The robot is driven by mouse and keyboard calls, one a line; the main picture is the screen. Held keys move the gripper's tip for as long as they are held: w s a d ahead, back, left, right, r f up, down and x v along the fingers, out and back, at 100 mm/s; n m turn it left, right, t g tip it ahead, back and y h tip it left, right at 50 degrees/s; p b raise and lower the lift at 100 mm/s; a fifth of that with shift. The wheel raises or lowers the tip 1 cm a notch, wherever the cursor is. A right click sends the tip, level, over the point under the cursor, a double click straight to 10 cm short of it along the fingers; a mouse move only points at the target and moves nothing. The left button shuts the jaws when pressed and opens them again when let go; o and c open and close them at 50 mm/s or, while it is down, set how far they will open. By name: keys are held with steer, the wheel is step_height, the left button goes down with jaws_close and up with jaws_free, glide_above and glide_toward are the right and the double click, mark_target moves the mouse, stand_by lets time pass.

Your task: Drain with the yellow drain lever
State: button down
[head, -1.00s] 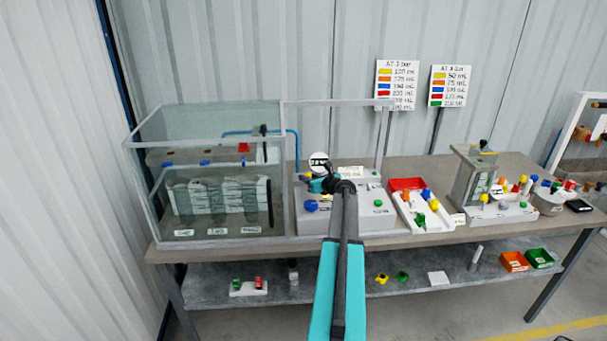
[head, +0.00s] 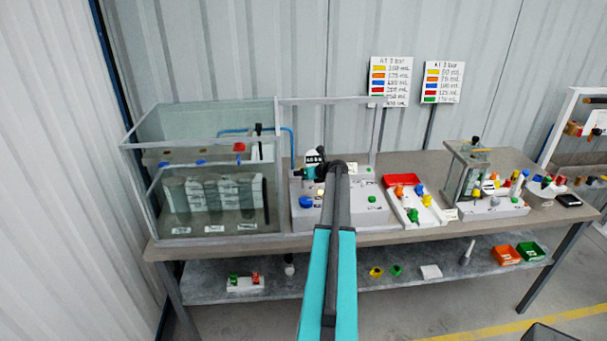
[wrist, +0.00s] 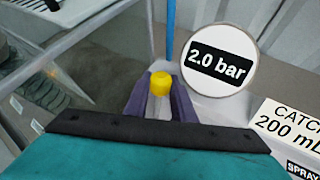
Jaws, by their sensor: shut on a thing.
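The yellow drain lever (wrist: 160,82) shows in the wrist view as a yellow cap on a pale stem. My gripper (wrist: 160,92) has its two purple fingers closed on either side of that stem, just below the cap. In the head view my gripper (head: 306,173) is at the back left of the grey pump panel (head: 345,215), and the yellow lever cannot be made out there. A round gauge (wrist: 219,60) reading 2.0 bar stands just right of the lever. A label (wrist: 288,122) reading "CATCH 200 mL" lies to its right.
A glass tank (head: 215,228) stands left of the panel, close to my gripper. A blue knob (head: 306,202) and a green button (head: 372,199) sit on the panel. A parts tray (head: 412,213) and a second pump unit (head: 490,210) stand to the right.

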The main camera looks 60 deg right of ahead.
steer(key=shift+w, duration=0.1)
steer(key=c, duration=1.5)
jaws_free()
